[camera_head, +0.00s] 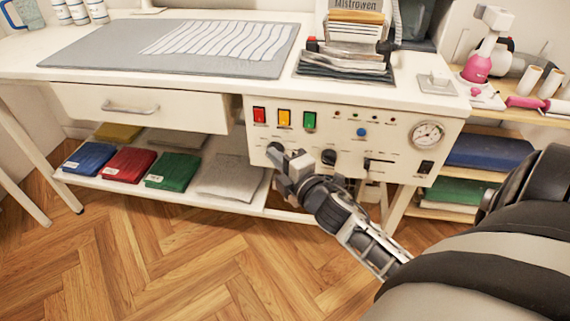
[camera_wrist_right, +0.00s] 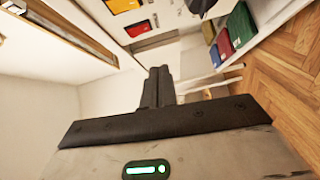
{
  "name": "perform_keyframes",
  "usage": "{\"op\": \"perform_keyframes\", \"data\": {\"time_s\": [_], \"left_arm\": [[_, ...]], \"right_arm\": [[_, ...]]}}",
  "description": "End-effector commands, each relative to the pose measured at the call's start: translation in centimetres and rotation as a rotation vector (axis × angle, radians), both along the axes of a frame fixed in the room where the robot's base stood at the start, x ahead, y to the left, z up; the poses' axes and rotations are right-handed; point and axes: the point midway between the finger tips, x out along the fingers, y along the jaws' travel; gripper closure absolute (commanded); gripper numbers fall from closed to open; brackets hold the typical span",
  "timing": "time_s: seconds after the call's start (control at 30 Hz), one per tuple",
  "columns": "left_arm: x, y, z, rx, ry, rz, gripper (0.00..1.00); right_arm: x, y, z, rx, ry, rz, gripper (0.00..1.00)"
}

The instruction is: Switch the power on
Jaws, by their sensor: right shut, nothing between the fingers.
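A white control panel (camera_head: 350,105) sits under the right part of the table. It has a red switch (camera_head: 259,116), a yellow switch (camera_head: 284,119) and a green switch (camera_head: 309,121) at upper left. A black rocker switch (camera_head: 425,167) is at lower right, below a round gauge (camera_head: 427,133). The labels are too small to read. My right gripper (camera_head: 275,152) is shut and empty, in front of the panel's lower left, below the red and yellow switches. Contact with the panel cannot be told. Its closed fingers (camera_wrist_right: 158,86) show in the right wrist view. My left gripper is out of view.
Black knobs (camera_head: 329,157), a blue button (camera_head: 361,132) and a slider (camera_head: 378,161) are also on the panel. A drawer (camera_head: 140,107) is to its left. Folded cloths (camera_head: 128,165) lie on the low shelf. The wooden floor (camera_head: 150,260) in front is clear.

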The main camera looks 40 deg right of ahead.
Motion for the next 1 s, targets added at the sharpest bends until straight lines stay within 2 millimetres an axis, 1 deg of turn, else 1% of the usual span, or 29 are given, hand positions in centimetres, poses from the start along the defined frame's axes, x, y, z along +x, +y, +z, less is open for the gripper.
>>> {"op": "perform_keyframes", "data": {"time_s": [0.03, 0.1, 0.23, 0.5, 0.87, 0.93, 0.97, 1.0], "left_arm": [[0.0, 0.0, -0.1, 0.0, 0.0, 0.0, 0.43], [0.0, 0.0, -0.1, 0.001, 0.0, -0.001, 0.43], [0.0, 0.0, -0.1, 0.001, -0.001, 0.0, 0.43], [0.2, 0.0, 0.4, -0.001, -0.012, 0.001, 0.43], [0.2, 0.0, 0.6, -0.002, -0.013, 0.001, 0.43], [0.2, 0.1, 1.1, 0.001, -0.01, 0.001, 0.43], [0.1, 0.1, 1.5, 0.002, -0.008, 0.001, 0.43], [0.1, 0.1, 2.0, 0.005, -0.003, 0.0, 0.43]], "right_arm": [[-0.9, 0.1, -0.2, 0.001, 0.002, -0.001, 1.0], [-1.8, 0.1, -0.2, 0.002, 0.001, 0.0, 1.0], [-2.7, 0.2, -0.2, 0.0, 0.0, 0.0, 1.0], [-2.9, 0.2, -0.2, 0.0, -0.001, 0.0, 1.0], [-2.9, 0.3, -0.2, 0.012, 0.002, 0.001, 1.0], [-3.6, 1.2, -0.3, 0.102, 0.028, 0.0, 1.0], [-4.1, 2.0, -0.5, 0.178, 0.051, -0.003, 1.0], [-5.0, 3.3, -0.8, 0.307, 0.09, -0.01, 1.0]]}}
